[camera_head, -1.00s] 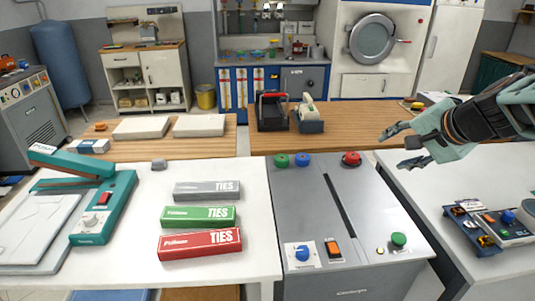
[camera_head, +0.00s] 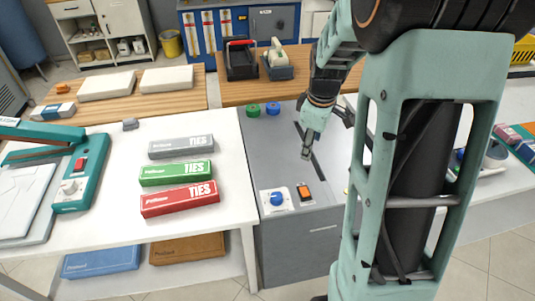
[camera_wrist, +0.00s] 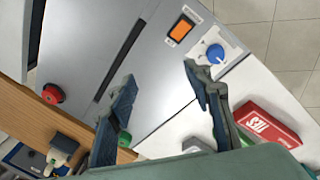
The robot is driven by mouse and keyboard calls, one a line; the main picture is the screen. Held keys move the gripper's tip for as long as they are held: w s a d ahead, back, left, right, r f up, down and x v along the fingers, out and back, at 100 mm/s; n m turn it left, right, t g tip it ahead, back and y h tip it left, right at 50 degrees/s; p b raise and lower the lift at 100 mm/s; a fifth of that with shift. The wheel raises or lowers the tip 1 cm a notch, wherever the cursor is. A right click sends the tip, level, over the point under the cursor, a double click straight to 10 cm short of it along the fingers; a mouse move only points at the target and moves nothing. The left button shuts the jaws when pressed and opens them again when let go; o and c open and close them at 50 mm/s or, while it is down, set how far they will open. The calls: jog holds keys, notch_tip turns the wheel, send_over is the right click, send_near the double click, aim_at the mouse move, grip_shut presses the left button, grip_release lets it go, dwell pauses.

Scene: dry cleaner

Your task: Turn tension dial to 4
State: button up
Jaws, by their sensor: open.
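A blue dial (camera_head: 277,198) sits on a white plate at the front left of the grey machine top (camera_head: 270,150). It also shows in the wrist view (camera_wrist: 215,53), a little beyond the right fingertip. Marks on its plate are too small to read. My gripper (camera_head: 322,138) is over the grey machine top, behind and to the right of the dial, apart from it. In the wrist view my gripper (camera_wrist: 160,75) has its two fingers spread with nothing between them.
An orange switch (camera_head: 304,192) is right beside the dial. Green (camera_head: 253,110) and blue (camera_head: 273,109) knobs stand at the machine's back, and a red button (camera_wrist: 53,94) shows in the wrist view. Several TIES boxes (camera_head: 180,199) lie on the white table to the left.

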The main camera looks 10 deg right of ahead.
jog(key=s+a+f+n+g+p, duration=0.25)
jog(key=a+f+n, duration=0.3)
jog(key=n, duration=0.45)
jog(key=n+p, duration=0.2)
jog(key=n, duration=0.5)
send_near(276, 196)
jog(key=shift+y, duration=0.4)
jog(key=f, duration=0.6)
jog(key=d+f, duration=0.1)
jog(key=f, duration=0.1)
jog(key=shift+f+b, duration=0.4)
jog(key=c, duration=1.1)
jog(key=shift+c, duration=0.2)
